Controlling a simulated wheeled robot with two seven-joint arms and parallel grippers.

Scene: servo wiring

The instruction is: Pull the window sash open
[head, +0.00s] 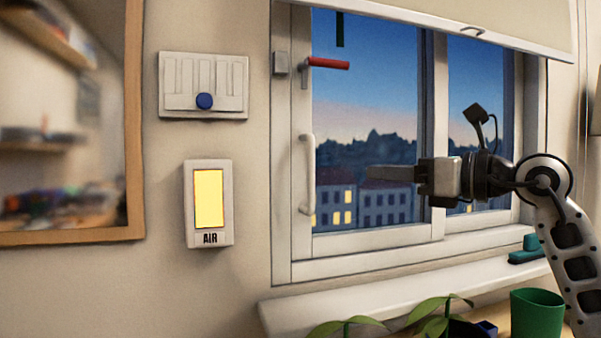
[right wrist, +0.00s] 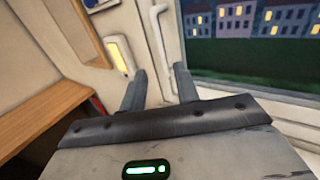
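The window sash (head: 302,120) is the white left-hand frame around a large pane, and it looks flush in its frame. Its white pull bar (head: 306,175) stands upright on the left stile; it also shows in the right wrist view (right wrist: 157,40). A red-gripped lever (head: 328,63) sits above the bar and points level to the right. My right gripper (head: 375,173) is in front of the pane, to the right of the pull bar and apart from it, pointing left. In the right wrist view its fingers (right wrist: 160,85) are apart with nothing between them. My left gripper is not in view.
A lit AIR panel (head: 209,228) and a slider box with a blue knob (head: 204,101) are on the wall at left. A blind (head: 500,25) hangs across the top. Below are the sill (head: 390,278), a green pot (head: 537,312) and leafy plants (head: 345,325).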

